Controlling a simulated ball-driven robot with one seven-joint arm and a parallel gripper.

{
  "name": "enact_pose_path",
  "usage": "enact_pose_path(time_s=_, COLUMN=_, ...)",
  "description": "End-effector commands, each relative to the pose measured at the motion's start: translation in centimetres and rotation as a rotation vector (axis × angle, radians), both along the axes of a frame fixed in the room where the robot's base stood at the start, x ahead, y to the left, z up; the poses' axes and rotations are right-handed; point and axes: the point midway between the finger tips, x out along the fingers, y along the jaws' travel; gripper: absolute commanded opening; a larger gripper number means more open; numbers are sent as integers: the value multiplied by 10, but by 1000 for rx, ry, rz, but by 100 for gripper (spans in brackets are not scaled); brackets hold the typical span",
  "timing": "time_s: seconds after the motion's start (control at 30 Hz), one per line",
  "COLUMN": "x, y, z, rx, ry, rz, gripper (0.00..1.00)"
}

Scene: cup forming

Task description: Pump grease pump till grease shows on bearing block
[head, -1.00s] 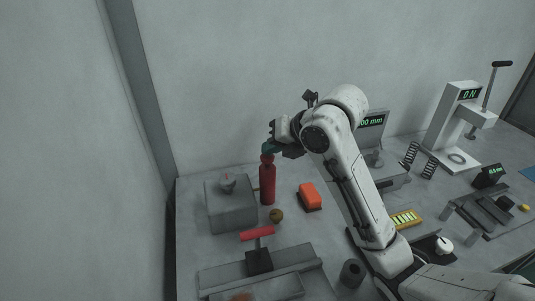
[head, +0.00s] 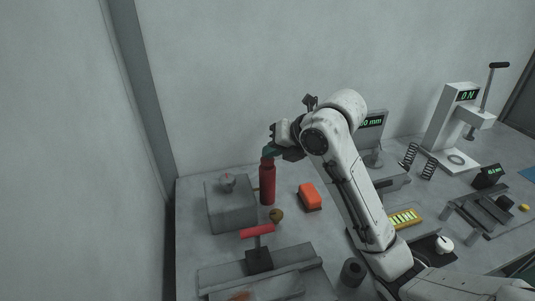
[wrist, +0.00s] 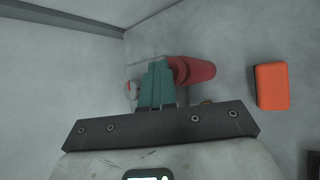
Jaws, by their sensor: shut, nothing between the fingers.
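The red upright cylinder (head: 267,185), which looks like the grease pump, stands beside a grey block (head: 231,208), which looks like the bearing block. A small round dial with a red mark (head: 228,181) sits on the block. My gripper (head: 268,152) is shut and empty, its teal fingertips at the top of the red cylinder, seemingly touching it. In the wrist view the closed teal fingers (wrist: 157,84) overlap the edge of the red cylinder (wrist: 195,70). The dial (wrist: 132,90) shows left of the fingers. I cannot make out grease on the block.
An orange block (head: 309,196) lies right of the cylinder. A small brass-coloured round thing (head: 276,215) lies in front of it. A red-handled tool (head: 257,231) stands nearer, on a grey rail. A press (head: 463,120) stands far right. A wall is close behind.

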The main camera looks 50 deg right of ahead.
Motion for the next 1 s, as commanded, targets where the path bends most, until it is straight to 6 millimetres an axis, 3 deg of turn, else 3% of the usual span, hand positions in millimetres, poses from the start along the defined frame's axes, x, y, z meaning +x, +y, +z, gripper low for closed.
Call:
enact_pose_path(time_s=0.03, x=1, y=3, z=-14, rx=12, ry=11, rz=4, gripper=0)
enact_pose_path(time_s=0.37, x=1, y=2, z=-16, rx=14, ry=13, rz=4, gripper=0)
enact_pose_path(time_s=0.77, x=2, y=1, z=-15, rx=13, ry=13, rz=3, gripper=0)
enact_pose_path(time_s=1.0, x=3, y=1, z=-1, rx=8, ry=10, rz=4, gripper=0)
